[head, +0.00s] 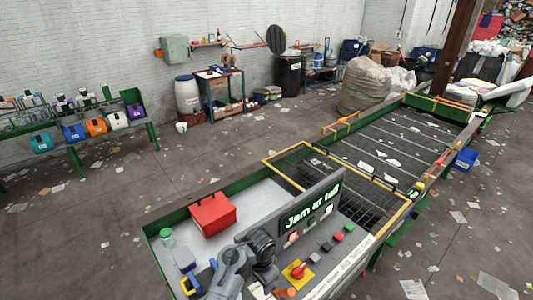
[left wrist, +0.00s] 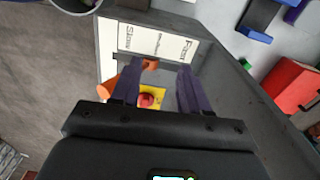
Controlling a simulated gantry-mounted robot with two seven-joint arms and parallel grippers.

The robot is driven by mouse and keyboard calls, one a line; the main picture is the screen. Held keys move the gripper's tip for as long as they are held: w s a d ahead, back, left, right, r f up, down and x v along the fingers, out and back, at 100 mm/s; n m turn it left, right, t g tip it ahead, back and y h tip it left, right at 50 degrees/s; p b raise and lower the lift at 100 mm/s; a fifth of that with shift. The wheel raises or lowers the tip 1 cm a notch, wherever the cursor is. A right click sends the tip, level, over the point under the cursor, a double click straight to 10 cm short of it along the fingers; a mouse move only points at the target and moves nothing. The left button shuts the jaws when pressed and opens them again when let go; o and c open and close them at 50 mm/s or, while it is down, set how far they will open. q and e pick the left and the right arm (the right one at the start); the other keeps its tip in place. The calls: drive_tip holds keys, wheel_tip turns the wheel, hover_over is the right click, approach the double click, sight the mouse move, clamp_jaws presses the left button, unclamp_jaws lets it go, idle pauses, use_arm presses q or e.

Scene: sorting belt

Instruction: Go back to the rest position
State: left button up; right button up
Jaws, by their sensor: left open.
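My left gripper (head: 264,270) is over the near left end of the control panel (head: 325,240) in the head view. In the left wrist view its two dark fingers (left wrist: 157,82) are spread apart with nothing held between them. A red button on a yellow plate (left wrist: 147,99) shows between and beyond the fingers; it also shows in the head view (head: 298,271). An orange part (left wrist: 108,84) lies beside the left finger. A white label reading Slow and Fast (left wrist: 155,42) is past the fingertips. My right gripper is not in view.
The panel's screen (head: 310,207) reads "Jam at tail". A red box (head: 212,214) and a green-capped jar (head: 167,238) stand on the pale tray left of the panel. The belt (head: 400,145) runs away to the upper right. Litter-strewn floor surrounds it.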

use_arm(q)
drive_tip(key=s+a+f+n+t, duration=0.2)
drive_tip(key=s+a+f+n, duration=0.45)
drive_tip(key=s+a, duration=0.65)
drive_tip(key=s+a+r, duration=0.3)
drive_tip(key=s, duration=0.6)
drive_tip(key=s+a+r+n+t, duration=0.1)
drive_tip(key=s+a+r, duration=0.2)
drive_tip(key=s, duration=0.6)
drive_tip(key=shift+s+a+t, duration=0.3)
drive_tip(key=shift+s+a, duration=0.1)
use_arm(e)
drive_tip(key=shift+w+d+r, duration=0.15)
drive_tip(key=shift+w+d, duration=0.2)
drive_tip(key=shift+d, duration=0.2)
